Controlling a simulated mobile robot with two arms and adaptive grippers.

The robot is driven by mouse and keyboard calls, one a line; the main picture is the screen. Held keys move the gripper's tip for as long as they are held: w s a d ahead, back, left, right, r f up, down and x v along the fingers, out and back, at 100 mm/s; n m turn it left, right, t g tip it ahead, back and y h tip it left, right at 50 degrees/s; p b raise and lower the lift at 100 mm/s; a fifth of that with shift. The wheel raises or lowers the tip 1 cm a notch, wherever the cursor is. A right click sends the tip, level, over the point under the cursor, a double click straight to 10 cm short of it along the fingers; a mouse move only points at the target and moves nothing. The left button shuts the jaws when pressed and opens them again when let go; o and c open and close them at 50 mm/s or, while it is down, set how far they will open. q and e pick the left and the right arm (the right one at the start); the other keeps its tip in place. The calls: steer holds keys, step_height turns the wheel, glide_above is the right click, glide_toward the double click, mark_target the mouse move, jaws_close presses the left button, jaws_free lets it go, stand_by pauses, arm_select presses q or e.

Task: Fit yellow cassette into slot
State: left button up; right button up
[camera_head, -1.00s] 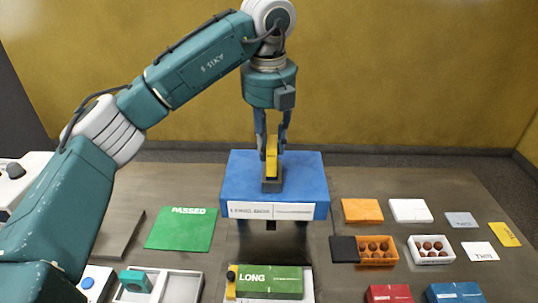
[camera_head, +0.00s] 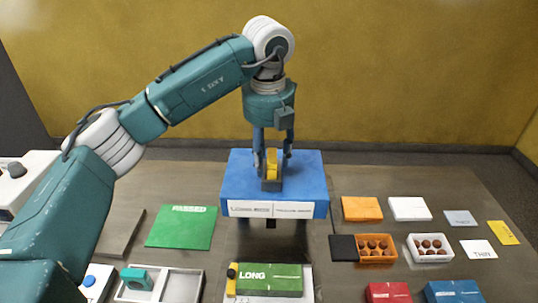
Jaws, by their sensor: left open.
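The yellow cassette (camera_head: 272,162) stands upright in the dark slot holder (camera_head: 272,185) on top of the blue box (camera_head: 238,180). The holder hides its lower part, so how deep it sits cannot be told. My left gripper (camera_head: 272,157) points down over the cassette, with its fingers open and apart on either side of it. My right gripper is out of view.
A green "PASSED" mat (camera_head: 182,228) lies left of the blue box. A green "LONG" box (camera_head: 270,281) is in front. Orange (camera_head: 362,209) and white (camera_head: 410,210) blocks and trays of brown balls (camera_head: 431,250) lie right. Bare table separates them.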

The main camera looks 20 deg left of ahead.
arm_select(q)
steer(key=shift+r, duration=0.45)
step_height(320, 180, up, 11)
steer(key=s+b, duration=0.1)
steer(key=shift+s+d+r, duration=0.2)
steer(key=shift+f, duration=0.1)
